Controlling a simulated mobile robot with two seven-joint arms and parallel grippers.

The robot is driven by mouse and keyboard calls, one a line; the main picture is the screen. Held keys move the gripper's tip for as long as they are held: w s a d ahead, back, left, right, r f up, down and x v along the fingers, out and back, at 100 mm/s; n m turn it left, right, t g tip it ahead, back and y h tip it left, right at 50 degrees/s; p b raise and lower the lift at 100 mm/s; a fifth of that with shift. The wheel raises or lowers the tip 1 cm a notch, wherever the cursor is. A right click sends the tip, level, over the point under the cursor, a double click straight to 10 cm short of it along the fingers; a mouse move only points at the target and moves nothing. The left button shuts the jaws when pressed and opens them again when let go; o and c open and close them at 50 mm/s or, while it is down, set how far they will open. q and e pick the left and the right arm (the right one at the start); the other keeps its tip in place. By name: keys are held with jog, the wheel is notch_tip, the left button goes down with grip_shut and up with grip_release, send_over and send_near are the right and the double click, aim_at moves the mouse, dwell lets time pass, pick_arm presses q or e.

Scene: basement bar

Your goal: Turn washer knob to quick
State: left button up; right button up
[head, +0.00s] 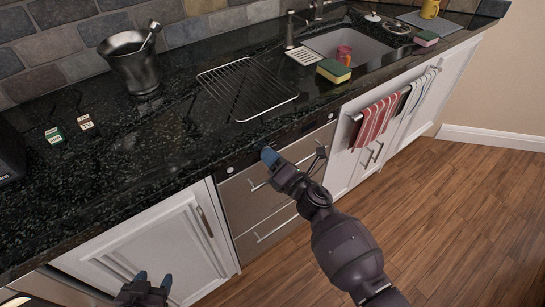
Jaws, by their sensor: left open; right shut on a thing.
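The washer (262,207) is a steel-fronted appliance with bar handles, set under the dark counter between white cabinets. A dark control strip (240,165) runs along its top edge. My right gripper (269,157) is at this strip, with its blue fingertips against it. It is shut on the washer knob, which the fingers hide, so the knob's setting cannot be read. My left gripper (154,280) is open and empty at the bottom edge, in front of the white cabinet door (150,250).
A red striped towel (374,122) hangs at right. The wooden floor (460,210) is clear.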

jog(key=shift+m+p, duration=0.4)
jog(key=shift+m, duration=2)
jog(key=o, duration=0.9)
jog(key=shift+o, duration=0.2)
jog(key=v, duration=1)
jog(key=shift+s+d+p, duration=0.2)
jog(key=shift+s+p, duration=0.15)
jog(key=shift+p, duration=0.05)
